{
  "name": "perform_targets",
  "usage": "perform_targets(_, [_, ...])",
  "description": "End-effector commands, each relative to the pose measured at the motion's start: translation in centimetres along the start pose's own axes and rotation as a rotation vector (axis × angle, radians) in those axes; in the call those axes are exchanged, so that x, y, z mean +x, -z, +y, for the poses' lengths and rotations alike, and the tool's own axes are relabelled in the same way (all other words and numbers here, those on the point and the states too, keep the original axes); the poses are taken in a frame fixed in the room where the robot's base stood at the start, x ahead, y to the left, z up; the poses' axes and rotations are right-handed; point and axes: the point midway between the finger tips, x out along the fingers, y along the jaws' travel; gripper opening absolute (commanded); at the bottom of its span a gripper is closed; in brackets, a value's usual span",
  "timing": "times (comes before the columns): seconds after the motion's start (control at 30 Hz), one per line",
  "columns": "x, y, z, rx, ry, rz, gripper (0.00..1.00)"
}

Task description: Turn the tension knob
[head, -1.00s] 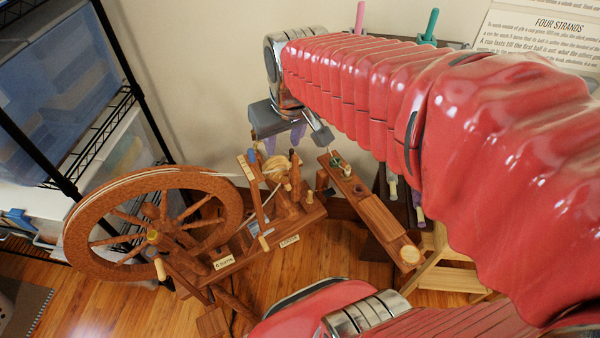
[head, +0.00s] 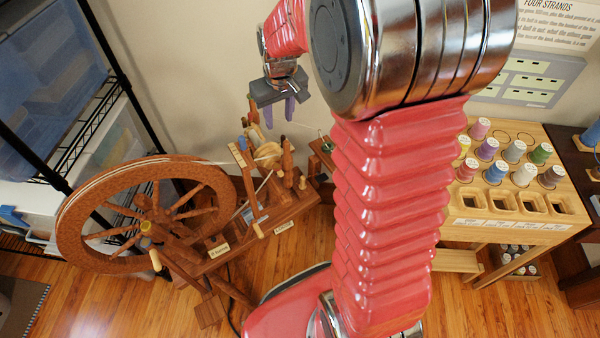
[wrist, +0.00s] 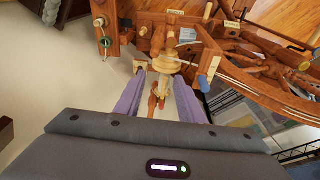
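The wooden spinning wheel (head: 140,205) stands at the left in the head view, with its flyer and pale bobbin (head: 267,155) at the right end. My gripper (head: 279,112) hangs above and behind the flyer, fingers down. In the wrist view my gripper (wrist: 160,78) is open, its two purple fingers apart with nothing held. The bobbin (wrist: 172,63) and a red-tipped wooden piece (wrist: 161,103) show between and beyond the fingers.
A wooden rack with thread spools (head: 497,172) stands at the right. A wire shelf with bins (head: 95,140) is at the left. The wall is close behind my gripper. A narrow wooden piece with a green item (head: 325,143) is right of the flyer, partly hidden by my arm.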

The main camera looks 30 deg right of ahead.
Motion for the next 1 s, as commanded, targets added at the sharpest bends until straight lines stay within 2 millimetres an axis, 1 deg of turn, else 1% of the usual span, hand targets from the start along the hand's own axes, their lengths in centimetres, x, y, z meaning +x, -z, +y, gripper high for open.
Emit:
perform_targets(0.03, [1.1,0.3,0.4,0.001,0.001,-0.012,0.36])
perform_targets(0.2, [4.3,1.3,1.6,0.001,0.003,-0.036,0.36])
perform_targets(0.53, [11.2,2.2,4.1,0.002,0.009,-0.087,0.36])
perform_targets(0.77, [16.3,2.1,5.7,0.007,0.016,-0.125,0.36])
perform_targets(1.0, [21.7,1.2,7.3,0.014,0.025,-0.165,0.36])
